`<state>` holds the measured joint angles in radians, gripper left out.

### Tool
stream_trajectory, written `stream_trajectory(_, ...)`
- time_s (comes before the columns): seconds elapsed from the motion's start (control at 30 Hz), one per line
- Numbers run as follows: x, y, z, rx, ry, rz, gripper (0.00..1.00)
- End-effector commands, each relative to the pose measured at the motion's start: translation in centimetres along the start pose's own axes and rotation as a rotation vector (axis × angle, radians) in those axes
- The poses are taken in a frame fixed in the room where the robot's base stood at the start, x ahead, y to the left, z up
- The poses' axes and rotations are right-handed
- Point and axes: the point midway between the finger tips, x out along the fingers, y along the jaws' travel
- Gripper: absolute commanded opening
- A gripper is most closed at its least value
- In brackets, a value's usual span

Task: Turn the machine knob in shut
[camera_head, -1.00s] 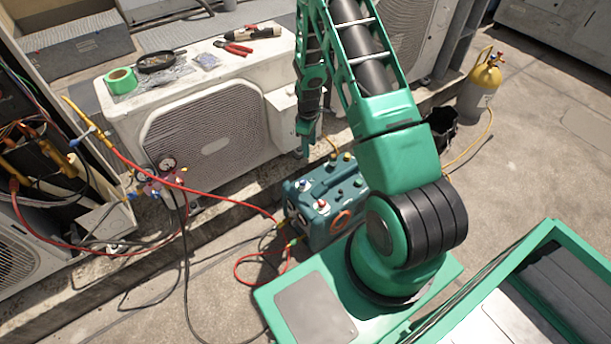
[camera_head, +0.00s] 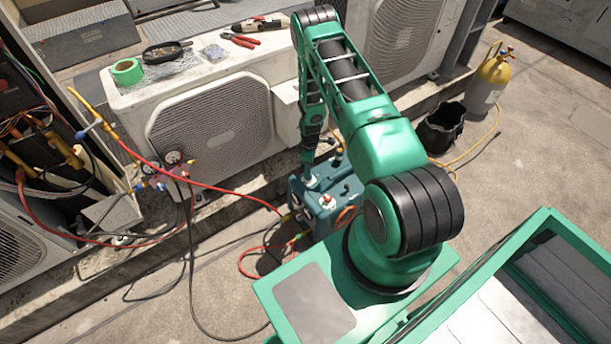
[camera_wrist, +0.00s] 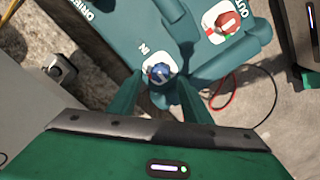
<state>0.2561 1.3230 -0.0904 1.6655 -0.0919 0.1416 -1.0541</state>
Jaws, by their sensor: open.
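The teal machine (camera_head: 325,205) stands on the ground, partly hidden behind my arm in the head view. In the wrist view its top (camera_wrist: 120,25) shows a blue knob (camera_wrist: 160,73) on a white plate marked IN, and a red knob (camera_wrist: 226,22) on a plate marked OUT. My gripper (camera_wrist: 158,92) is open, with one green finger on each side of the blue knob. I cannot tell whether the fingers touch it. In the head view my gripper (camera_head: 309,178) points down at the machine's top left end.
A white condenser (camera_head: 215,120) with tape and tools on top stands behind the machine. Red hoses (camera_head: 235,196) run from the gauge manifold (camera_head: 172,170) to the machine.

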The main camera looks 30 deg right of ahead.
Motion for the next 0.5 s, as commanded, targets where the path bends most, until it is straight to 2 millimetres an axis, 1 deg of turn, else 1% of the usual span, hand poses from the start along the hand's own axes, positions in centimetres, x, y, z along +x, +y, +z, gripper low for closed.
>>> stream_trajectory(0.03,0.8,-0.1,0.1,0.001,-0.001,-0.002,0.44)
stream_trajectory(0.1,1.7,0.0,0.1,0.001,-0.001,-0.001,0.44)
stream_trajectory(0.2,2.7,0.0,0.1,0.001,-0.001,-0.001,0.44)
stream_trajectory(0.33,3.3,0.0,0.0,0.0,0.0,0.001,0.44)
stream_trajectory(0.5,3.5,0.0,0.0,0.0,0.0,0.001,0.44)
